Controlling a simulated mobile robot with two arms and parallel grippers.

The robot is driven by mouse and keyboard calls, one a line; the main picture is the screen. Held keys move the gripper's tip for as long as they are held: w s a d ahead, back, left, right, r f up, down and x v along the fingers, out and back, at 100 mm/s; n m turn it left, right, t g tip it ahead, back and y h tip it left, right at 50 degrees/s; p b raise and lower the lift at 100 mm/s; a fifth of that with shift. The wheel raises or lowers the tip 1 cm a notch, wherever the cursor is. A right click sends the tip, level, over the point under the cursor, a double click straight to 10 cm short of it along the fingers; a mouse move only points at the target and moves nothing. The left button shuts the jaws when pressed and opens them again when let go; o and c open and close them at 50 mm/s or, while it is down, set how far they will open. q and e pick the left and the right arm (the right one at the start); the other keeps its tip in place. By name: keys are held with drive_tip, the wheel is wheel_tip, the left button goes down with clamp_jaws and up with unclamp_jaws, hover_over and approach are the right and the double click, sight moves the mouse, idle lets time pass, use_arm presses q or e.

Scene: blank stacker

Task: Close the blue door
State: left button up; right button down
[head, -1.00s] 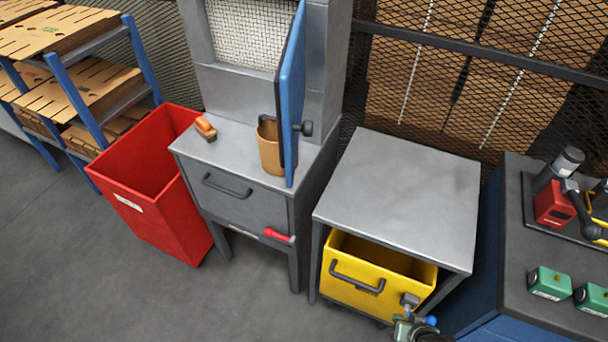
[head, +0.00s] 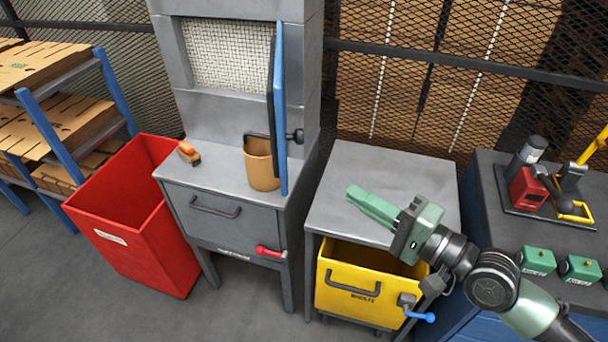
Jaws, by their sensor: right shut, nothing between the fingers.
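The blue door (head: 281,110) stands open on the grey cabinet, swung out toward me and seen nearly edge-on. A dark handle or latch (head: 296,136) sticks out at its right side. The opening behind it shows a pale mesh back (head: 228,56). My right gripper (head: 372,206) is shut and empty. It is in front of the grey table, to the right of the door and apart from it, with its fingers pointing left. My left gripper is not in view.
A tan cup (head: 262,165) and an orange-and-dark brush-like item (head: 188,152) stand on the cabinet's ledge, the cup close beside the door. A red bin (head: 135,225) is at left. A yellow bin (head: 357,285) sits under the grey table (head: 355,165). A red-handled lever (head: 268,251) is on the cabinet front.

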drive_tip(key=w+a+p, duration=0.5)
drive_tip(key=a, duration=0.5)
drive_tip(key=shift+w, duration=0.2)
drive_tip(key=shift+a, duration=0.1)
